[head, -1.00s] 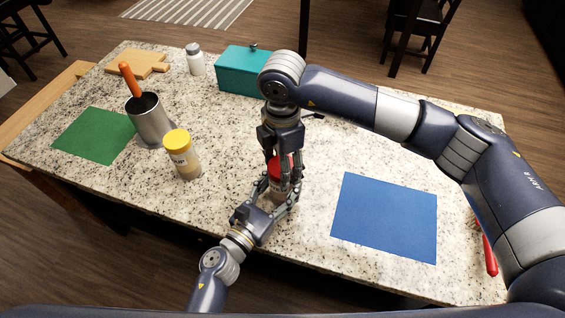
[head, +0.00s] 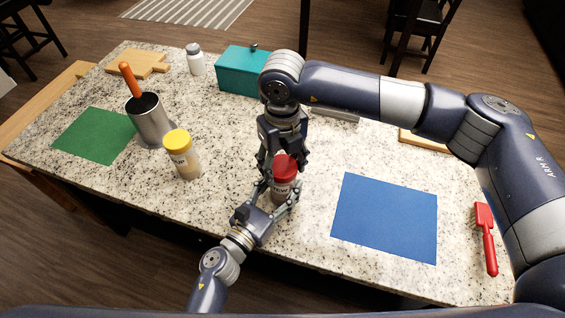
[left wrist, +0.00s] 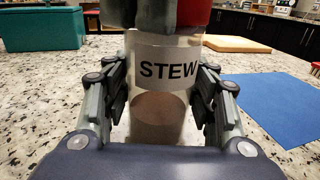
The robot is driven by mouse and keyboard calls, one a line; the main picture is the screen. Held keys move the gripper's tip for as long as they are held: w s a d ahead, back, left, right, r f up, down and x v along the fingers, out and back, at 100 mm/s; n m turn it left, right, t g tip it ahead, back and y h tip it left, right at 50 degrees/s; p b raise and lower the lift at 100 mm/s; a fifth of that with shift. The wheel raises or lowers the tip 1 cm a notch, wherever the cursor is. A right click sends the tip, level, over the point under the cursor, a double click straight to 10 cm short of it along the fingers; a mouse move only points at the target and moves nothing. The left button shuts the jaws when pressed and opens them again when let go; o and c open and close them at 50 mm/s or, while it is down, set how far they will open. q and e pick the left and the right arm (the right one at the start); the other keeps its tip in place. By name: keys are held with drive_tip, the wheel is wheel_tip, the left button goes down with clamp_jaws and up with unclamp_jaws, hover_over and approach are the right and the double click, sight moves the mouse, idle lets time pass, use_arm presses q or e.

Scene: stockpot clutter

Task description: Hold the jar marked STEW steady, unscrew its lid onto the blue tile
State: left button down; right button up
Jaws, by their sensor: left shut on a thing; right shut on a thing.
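The STEW jar (left wrist: 162,72) is clear with a white label and stands upright on the counter. It also shows in the head view (head: 281,192). Its red lid (head: 285,167) is on top, with a strip visible in the left wrist view (left wrist: 222,42). My left gripper (head: 282,198) is shut around the jar's body, a finger on each side. My right gripper (head: 276,168) comes down from above and is shut on the lid, partly hidden behind it. The blue tile (head: 385,217) lies flat and bare to the right.
A yellow-lidded jar (head: 182,155), a metal canister (head: 151,122) with an orange-handled tool and a green mat (head: 94,135) are on the left. A teal box (head: 240,72) and white bottle (head: 195,60) stand behind. A red brush (head: 486,238) lies beyond the blue tile.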

drive_tip(key=n, duration=1.6)
drive_tip(key=shift+n, duration=0.4)
drive_tip(key=n, duration=0.3)
drive_tip(key=shift+d, duration=0.1)
drive_tip(key=n, duration=1.4)
drive_tip(key=shift+r, duration=0.1)
